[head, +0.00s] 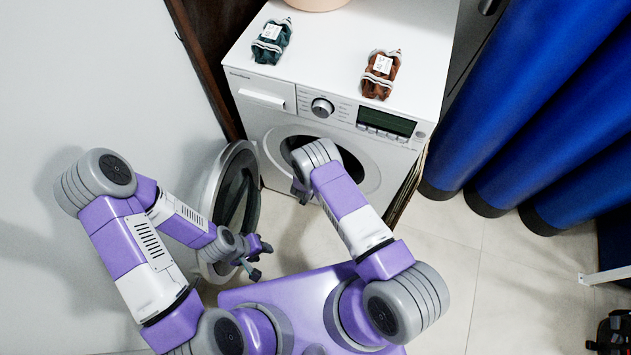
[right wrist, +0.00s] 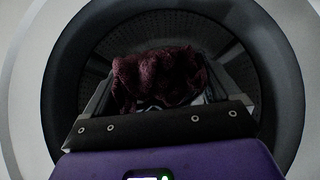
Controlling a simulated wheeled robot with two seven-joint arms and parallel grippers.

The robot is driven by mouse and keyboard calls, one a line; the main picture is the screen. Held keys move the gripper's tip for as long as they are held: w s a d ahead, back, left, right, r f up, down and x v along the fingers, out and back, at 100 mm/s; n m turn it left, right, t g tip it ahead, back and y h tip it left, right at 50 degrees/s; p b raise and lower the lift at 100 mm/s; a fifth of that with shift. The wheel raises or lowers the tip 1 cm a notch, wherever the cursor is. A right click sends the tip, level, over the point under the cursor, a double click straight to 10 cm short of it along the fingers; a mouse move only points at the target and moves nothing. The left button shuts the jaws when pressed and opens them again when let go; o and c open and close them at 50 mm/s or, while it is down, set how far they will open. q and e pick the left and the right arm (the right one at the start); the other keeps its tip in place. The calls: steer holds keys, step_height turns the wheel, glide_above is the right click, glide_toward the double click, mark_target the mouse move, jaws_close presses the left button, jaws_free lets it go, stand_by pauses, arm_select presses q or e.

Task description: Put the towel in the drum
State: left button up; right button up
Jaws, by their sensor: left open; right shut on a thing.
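A dark maroon towel (right wrist: 160,78) is held bunched between the fingers of my right gripper (right wrist: 160,98) in the right wrist view. The towel is inside or at the mouth of the dark drum (right wrist: 215,50); its exact depth is hard to tell. In the head view the right arm reaches to the round opening of the white washing machine (head: 365,170), and its forearm hides the towel and fingertips. The machine's round door (head: 236,190) stands open to the left. My left gripper (head: 258,258) is open and empty, just right of the door's lower part.
Two small packs, one green (head: 271,42) and one brown (head: 380,75), lie on the machine's top, with a pale round thing (head: 318,3) at its back edge. Floor (head: 500,290) at lower right is mostly clear.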

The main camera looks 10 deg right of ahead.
steer(key=w+d+f, duration=0.2)
steer(key=w+d, duration=0.6)
steer(key=w, duration=0.4)
stand_by(0.4)
steer(key=o, duration=0.9)
